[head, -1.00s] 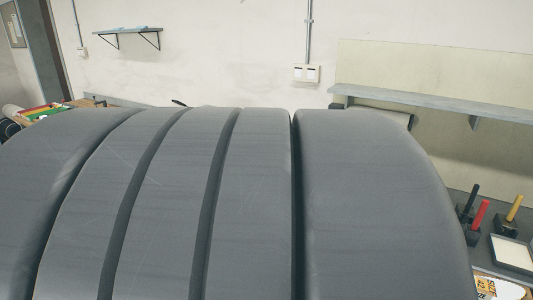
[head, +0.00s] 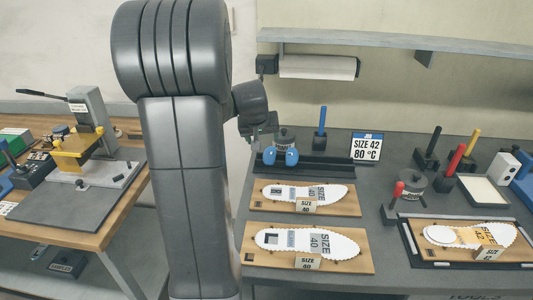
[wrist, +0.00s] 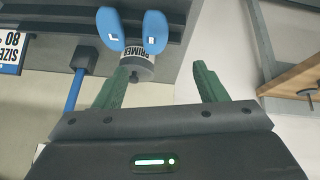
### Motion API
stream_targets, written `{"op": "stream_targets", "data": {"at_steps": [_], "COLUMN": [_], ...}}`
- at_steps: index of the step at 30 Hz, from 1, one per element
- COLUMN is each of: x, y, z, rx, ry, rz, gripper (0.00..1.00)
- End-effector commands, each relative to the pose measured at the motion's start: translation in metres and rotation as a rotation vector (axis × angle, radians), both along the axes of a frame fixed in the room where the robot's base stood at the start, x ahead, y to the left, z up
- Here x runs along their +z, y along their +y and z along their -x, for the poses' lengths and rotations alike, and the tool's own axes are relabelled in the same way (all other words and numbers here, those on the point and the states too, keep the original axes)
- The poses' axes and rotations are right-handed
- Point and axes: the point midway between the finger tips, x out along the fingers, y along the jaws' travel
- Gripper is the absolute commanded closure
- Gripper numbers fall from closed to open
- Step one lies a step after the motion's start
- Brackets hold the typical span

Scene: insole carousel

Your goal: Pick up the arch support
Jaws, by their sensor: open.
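Two blue arch supports, left (head: 269,155) and right (head: 292,156), sit side by side on a dark rack at the back of the grey bench. In the wrist view they are marked L (wrist: 108,24) and R (wrist: 155,32). My gripper (wrist: 158,80) is open and empty, its green fingers apart. In the wrist view both supports lie beyond the fingertips, toward the left finger, with a gap between. In the head view my gripper (head: 262,126) hangs just above and behind the supports. A grey primer pot (wrist: 137,68) shows between the fingers and the supports.
Two boards with size 40 insoles (head: 305,196) (head: 310,242) lie in front of the rack. A size 42 insole board (head: 470,238) is at right. A sign (head: 366,147) reads size 42, 80 °C. Several upright-handled tools (head: 467,140) stand at right. A press (head: 85,140) is on the wooden bench.

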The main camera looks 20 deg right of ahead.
Motion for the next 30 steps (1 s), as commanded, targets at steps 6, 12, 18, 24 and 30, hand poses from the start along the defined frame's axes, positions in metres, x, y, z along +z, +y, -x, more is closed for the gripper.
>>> {"op": "stream_targets", "data": {"at_steps": [6,12,18,24,30], "x": [-0.035,-0.051,-0.060,-0.081,-0.096], "y": [-0.012,-0.017,-0.022,-0.034,-0.038], "z": [-0.017,-0.027,-0.030,-0.039,-0.048], "rx": [0.000,0.000,-0.001,-0.001,0.001], "ry": [0.005,0.002,0.004,0.004,0.002], "rz": [0.000,-0.001,-0.001,-0.001,-0.001], "gripper": [0.35,0.35,0.35,0.35,0.35]}}
